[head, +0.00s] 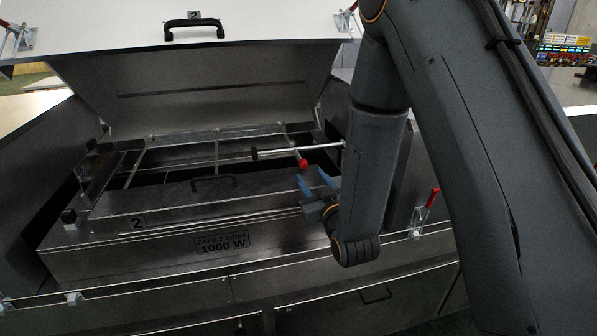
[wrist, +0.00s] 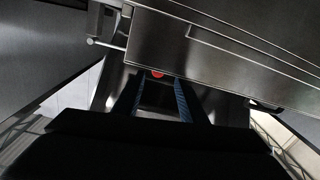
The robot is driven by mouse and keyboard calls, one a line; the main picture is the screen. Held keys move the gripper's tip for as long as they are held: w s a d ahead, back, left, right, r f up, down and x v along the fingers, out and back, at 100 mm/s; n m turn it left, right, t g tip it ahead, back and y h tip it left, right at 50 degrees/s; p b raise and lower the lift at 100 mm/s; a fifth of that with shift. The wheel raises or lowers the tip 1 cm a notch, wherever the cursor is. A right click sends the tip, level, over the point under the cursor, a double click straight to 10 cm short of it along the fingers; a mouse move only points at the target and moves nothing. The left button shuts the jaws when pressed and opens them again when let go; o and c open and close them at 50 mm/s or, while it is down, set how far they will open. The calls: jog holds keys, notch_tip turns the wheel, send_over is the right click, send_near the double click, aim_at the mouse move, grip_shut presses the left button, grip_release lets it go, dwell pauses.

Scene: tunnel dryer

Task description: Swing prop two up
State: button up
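Prop two appears to be the silver rod (head: 325,147) lying nearly level across the right side of the opening. It has a black end (head: 254,154) at the left and a red grip (head: 302,163) just below it. My gripper (head: 315,182) has blue fingers and is open, just below and in front of the red grip. In the wrist view the red grip (wrist: 157,74) shows beyond the gap between the fingertips (wrist: 155,88), and nothing is held. My arm hides what lies behind it at the right.
The big lid (head: 230,80), with a black handle and a "2" plate, stands raised. Below it is a metal tube box (head: 90,258) marked "Zone 2 tubes 1000 W", with a black handle (head: 213,183). A red-handled clamp (head: 430,200) stands on the right front edge.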

aim_at(305, 167)
jog(key=shift+w+r, duration=0.1)
jog(key=shift+w, duration=0.4)
jog(key=shift+p+x, duration=1.3)
jog(key=shift+x, duration=2.2)
grip_shut()
